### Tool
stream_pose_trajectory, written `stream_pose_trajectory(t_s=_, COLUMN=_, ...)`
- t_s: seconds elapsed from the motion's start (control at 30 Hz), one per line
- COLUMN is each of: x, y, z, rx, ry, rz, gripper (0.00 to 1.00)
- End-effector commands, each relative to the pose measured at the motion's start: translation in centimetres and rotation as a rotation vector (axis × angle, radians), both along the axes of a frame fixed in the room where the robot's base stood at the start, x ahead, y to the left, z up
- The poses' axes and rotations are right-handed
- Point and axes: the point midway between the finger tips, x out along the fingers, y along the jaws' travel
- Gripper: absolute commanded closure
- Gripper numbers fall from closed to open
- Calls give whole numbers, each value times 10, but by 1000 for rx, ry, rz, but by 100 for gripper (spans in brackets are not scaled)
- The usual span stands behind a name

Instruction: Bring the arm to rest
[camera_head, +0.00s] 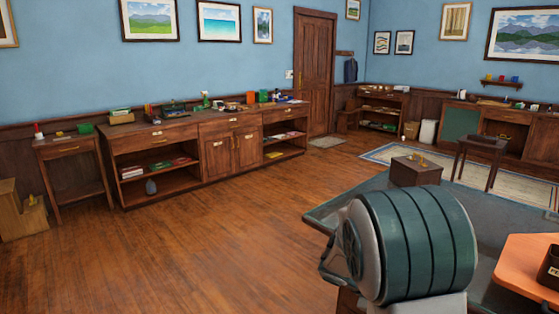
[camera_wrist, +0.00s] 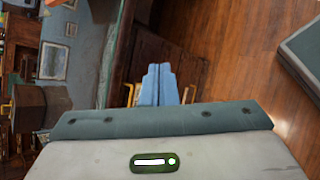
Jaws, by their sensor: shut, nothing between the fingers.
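My gripper (camera_wrist: 158,84) shows in the wrist view as two blue fingers side by side, shut with nothing between them. The fingers point away from the wrist toward dark wooden furniture (camera_wrist: 150,55); no contact shows. The picture there is turned on its side. In the head view a thick green-banded part of my arm (camera_head: 415,245) fills the lower right; the gripper itself does not show there.
A dark green-topped table (camera_head: 322,210) is behind my arm, with a wooden box (camera_head: 416,170) on it. An orange surface (camera_head: 525,262) with a dark container is at right. A long cabinet (camera_head: 190,130) lines the back wall. Open wood floor (camera_head: 200,245) lies at left.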

Motion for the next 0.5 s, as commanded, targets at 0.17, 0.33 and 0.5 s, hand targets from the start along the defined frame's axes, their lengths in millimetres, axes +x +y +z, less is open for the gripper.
stream_pose_trajectory(t_s=0.17, x=-50, y=18, z=41, rx=225, ry=-129, rz=-183, gripper=100)
stream_pose_trajectory(t_s=0.33, x=-92, y=43, z=72, rx=428, ry=-243, rz=-340, gripper=100)
stream_pose_trajectory(t_s=0.5, x=-130, y=73, z=103, rx=624, ry=-357, rz=-482, gripper=100)
